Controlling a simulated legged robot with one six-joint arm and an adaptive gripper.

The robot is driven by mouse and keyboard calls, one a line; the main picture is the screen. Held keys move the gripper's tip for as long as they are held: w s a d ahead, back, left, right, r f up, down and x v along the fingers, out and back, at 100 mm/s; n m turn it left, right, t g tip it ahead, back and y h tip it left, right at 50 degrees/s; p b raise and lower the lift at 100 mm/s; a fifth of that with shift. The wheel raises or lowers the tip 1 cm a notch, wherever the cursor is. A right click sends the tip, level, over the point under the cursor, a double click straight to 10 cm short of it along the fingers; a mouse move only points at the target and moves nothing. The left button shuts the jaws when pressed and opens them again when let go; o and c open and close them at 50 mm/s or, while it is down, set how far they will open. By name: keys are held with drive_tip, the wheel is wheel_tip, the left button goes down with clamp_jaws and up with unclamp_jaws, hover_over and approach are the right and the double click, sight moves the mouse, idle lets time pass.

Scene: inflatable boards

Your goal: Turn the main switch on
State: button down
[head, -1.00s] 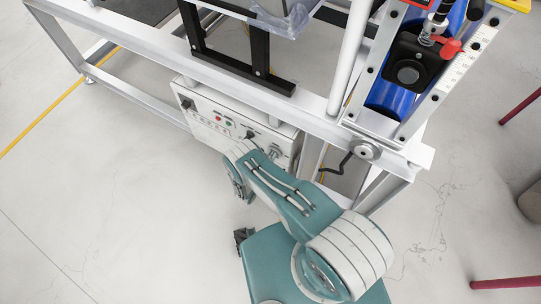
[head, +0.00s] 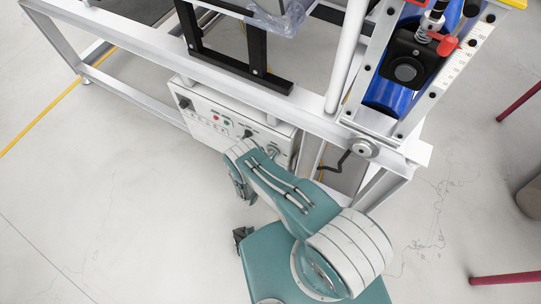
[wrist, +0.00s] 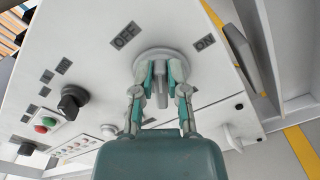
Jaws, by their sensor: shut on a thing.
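The main switch (wrist: 160,95) is a grey rotary handle on a round pale base, set in the white control panel (wrist: 92,75). The OFF label (wrist: 125,36) is to its upper left and the ON label (wrist: 205,42) to its upper right in the wrist view. My gripper (wrist: 160,74) has its teal fingers on both sides of the handle and is shut on it. I cannot tell for certain which label the handle points to. In the head view the control panel (head: 208,117) is below the frame, and my arm hides the fingers.
A black knob (wrist: 73,99), a red button (wrist: 41,129) and a green button (wrist: 51,121) are left of the switch in the wrist view. A metal frame (head: 290,112) runs above the panel. The floor (head: 110,215) at left is clear.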

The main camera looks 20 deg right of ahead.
drive_tip(key=m, duration=0.3)
drive_tip(key=f+m, duration=0.1)
drive_tip(key=m, duration=0.3)
drive_tip(key=f+m, duration=0.1)
drive_tip(key=m, duration=0.2)
drive_tip(key=shift+s+d, duration=0.4)
drive_tip(key=shift+f+m, duration=0.1)
drive_tip(key=shift+m, duration=0.3)
drive_tip(key=c, duration=0.7)
unclamp_jaws()
drive_tip(key=shift+d, duration=0.1)
drive_tip(key=shift+o, duration=0.2)
drive_tip(key=v, duration=1.2)
